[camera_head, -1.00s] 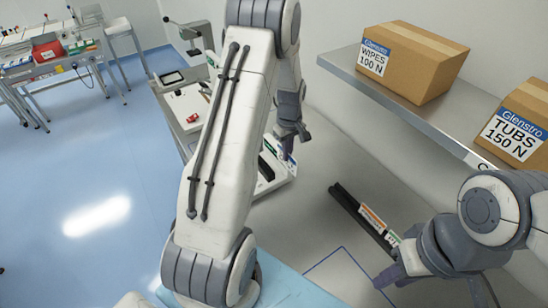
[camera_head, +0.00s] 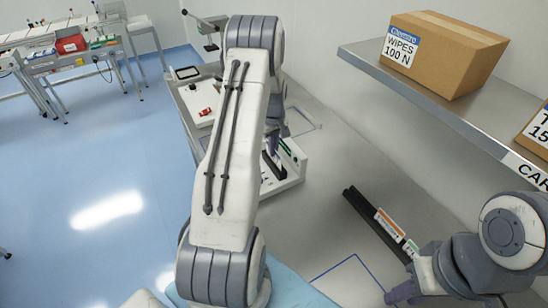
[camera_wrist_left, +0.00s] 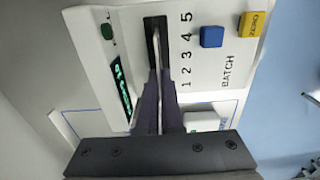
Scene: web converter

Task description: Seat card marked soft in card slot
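The white device (camera_wrist_left: 195,70) with a narrow dark slot (camera_wrist_left: 153,24) fills the left wrist view; digits and the word BATCH are printed beside the slot. My left gripper (camera_wrist_left: 160,78) has its fingers close together at the slot, with a thin pale edge between them that looks like a card seen edge-on. Its label is hidden. In the head view my left gripper (camera_head: 273,140) is over the white device (camera_head: 290,178), largely behind my arm. A dark rack (camera_head: 362,208) holds an orange-labelled card (camera_head: 389,223) and a green-labelled card (camera_head: 411,247). My right gripper (camera_head: 402,292) is near the rack's front end.
A shelf (camera_head: 425,88) above the rack carries a WIPES box (camera_head: 445,50) and another box (camera_head: 537,132). Blue (camera_wrist_left: 211,37) and yellow (camera_wrist_left: 254,27) buttons and a green display (camera_wrist_left: 121,88) are on the device. The bench between device and rack is clear.

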